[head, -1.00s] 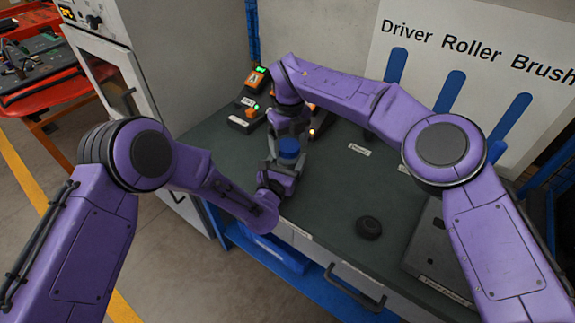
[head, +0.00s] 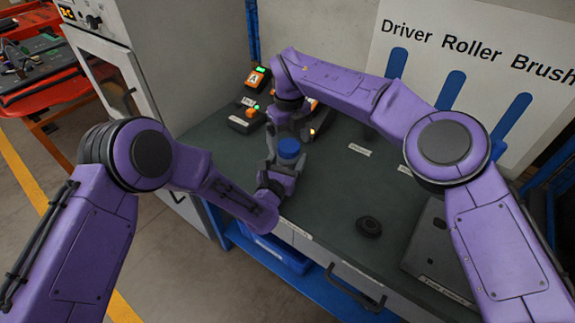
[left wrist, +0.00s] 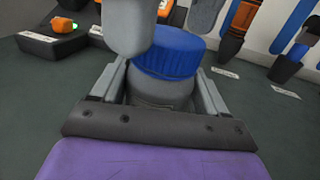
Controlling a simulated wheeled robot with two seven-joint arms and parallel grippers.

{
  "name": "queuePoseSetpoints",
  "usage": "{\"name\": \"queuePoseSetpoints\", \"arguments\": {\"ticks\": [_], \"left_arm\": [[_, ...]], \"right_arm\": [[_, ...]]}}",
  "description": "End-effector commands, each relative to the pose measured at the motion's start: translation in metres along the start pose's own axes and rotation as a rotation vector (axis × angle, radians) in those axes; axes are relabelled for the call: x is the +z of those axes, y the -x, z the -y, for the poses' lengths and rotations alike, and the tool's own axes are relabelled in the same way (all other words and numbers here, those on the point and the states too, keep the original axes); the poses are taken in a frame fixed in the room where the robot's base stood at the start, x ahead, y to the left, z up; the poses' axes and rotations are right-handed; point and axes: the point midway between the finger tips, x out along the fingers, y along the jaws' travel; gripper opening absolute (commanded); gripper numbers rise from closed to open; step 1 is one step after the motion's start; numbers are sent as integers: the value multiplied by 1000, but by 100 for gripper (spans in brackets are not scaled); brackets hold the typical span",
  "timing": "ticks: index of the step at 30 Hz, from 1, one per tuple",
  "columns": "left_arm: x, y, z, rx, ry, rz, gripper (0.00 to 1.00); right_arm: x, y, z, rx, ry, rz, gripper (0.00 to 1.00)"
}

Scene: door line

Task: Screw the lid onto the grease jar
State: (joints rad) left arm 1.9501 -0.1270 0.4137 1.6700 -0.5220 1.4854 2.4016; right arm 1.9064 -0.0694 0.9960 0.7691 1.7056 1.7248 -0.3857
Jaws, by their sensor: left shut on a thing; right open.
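My left gripper (head: 276,168) is shut on the grey grease jar (left wrist: 160,94), which it holds upright over the workbench near its left front edge. The blue lid (head: 289,149) is on top of the jar; it also shows in the left wrist view (left wrist: 170,53). I cannot tell how tightly the lid sits. My right gripper (head: 288,132) is open, just behind and above the lid. In the left wrist view its grey fingers show at the lid's upper edge, one covering the lid's left part.
Chargers with green lights (head: 247,114) stand at the back left of the workbench (head: 330,200). A black round puck (head: 369,227) lies front right, beside a grey case (head: 432,245). A board with blue tool outlines (head: 455,88) stands behind. The bench middle is clear.

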Motion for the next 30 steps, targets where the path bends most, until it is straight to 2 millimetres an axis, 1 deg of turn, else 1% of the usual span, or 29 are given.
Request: {"name": "queuePoseSetpoints", "arguments": {"ticks": [1, 9, 12, 15, 18, 26, 27, 28, 29, 30], "left_arm": [[-12, 6, 1, -4, -3, -27, 0], [-12, 6, 1, -4, -3, -27, 0], [-12, 6, 1, -4, -3, -27, 0], [-12, 6, 1, -4, -3, -27, 0], [-12, 6, 1, -4, -3, -27, 0], [-12, 6, 1, -4, -3, -27, 0], [-12, 6, 1, -4, -3, -27, 84], [-12, 6, 1, -4, -2, -27, 94], [-12, 5, 1, -4, -2, -25, 100], [-11, 5, 1, -4, -2, -23, 100]], "right_arm": [[0, 10, 0, -1, -1, 4, 92], [-2, 73, -1, -3, -2, 6, 92], [-3, 91, -2, -2, -1, 6, 92], [-3, 102, -1, -2, -2, 6, 92], [-4, 108, -2, -2, 0, 4, 92], [-4, 109, -1, -2, 0, 4, 92], [-4, 109, -1, -2, 0, 4, 92], [-4, 109, -1, -2, 0, 4, 92], [-4, 109, -1, -2, 0, 4, 92], [-4, 109, -1, -1, 0, 4, 92]]}}
